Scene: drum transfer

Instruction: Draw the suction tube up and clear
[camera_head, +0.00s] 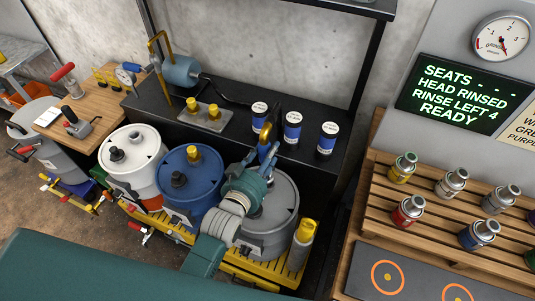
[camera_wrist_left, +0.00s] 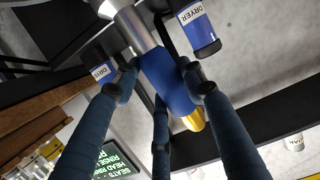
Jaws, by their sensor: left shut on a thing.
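The suction tube shows as a blue sleeve (camera_wrist_left: 168,84) with a bare metal part and a gold end in the left wrist view. My left gripper (camera_wrist_left: 158,72) is shut on the blue sleeve, its fingers around it. In the head view my left gripper (camera_head: 266,160) is above the grey drum (camera_head: 283,222), with the tube's gold end (camera_head: 265,132) showing above it. My arm and gripper hide the tube's lower part and much of the drum lid, so I cannot tell whether the tube is still in the drum. My right gripper is not in view.
A blue drum (camera_head: 187,180) and a white drum (camera_head: 131,158) stand left of the grey one. A black bench (camera_head: 205,146) behind carries several dryer cans (camera_head: 291,127) and a pump (camera_head: 181,72). A wooden rack (camera_head: 410,215) with small cans is at right. The sign (camera_head: 457,95) reads "READY".

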